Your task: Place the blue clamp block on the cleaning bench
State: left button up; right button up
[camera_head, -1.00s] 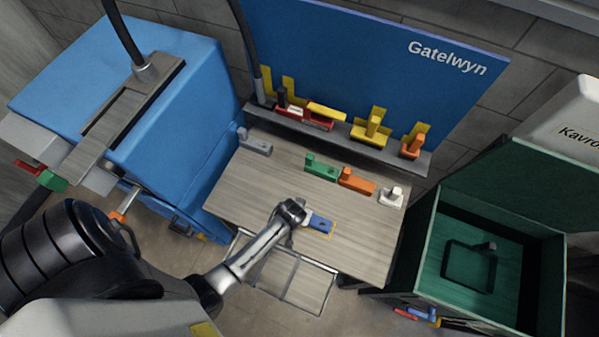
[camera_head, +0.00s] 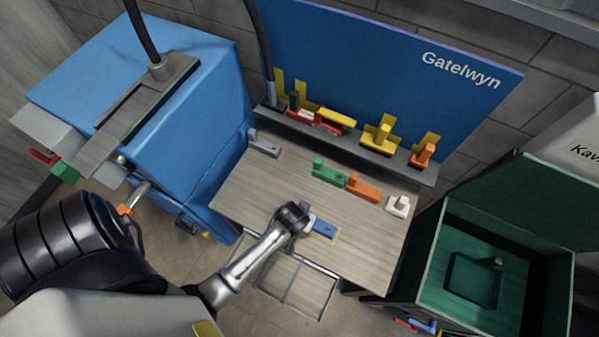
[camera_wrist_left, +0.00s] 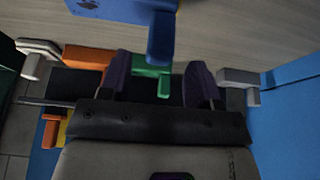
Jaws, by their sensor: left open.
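The blue clamp block (camera_head: 325,229) lies on the wooden bench top (camera_head: 262,195), inside a thin yellow outline near the front edge. My left gripper (camera_head: 303,218) is just left of the block, low over the bench. In the left wrist view, the blue block (camera_wrist_left: 160,35) is at the top centre, with its post pointing down the picture. The two dark purple fingers of my left gripper (camera_wrist_left: 158,85) are spread apart, with nothing gripped between them. The gripper's contact with the block cannot be told. My right gripper is in neither view.
Green (camera_head: 329,173), orange (camera_head: 363,187), white (camera_head: 398,204) and grey (camera_head: 264,146) blocks stand along the bench's back. A rack (camera_head: 350,144) holds red, yellow and orange pieces. A blue machine (camera_head: 190,95) stands left, an open green bin (camera_head: 520,219) right.

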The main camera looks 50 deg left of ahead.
pick_arm(q)
jog(key=s+d+r+m+h, duration=0.1)
jog(key=s+r+m, duration=0.5)
jog(key=s+r, duration=0.8)
jog(key=shift+s+r+m+g+h, duration=0.15)
jog(key=shift+r+m+g+h, duration=0.15)
jog(key=shift+r+h, duration=0.3)
jog(key=shift+d, duration=0.15)
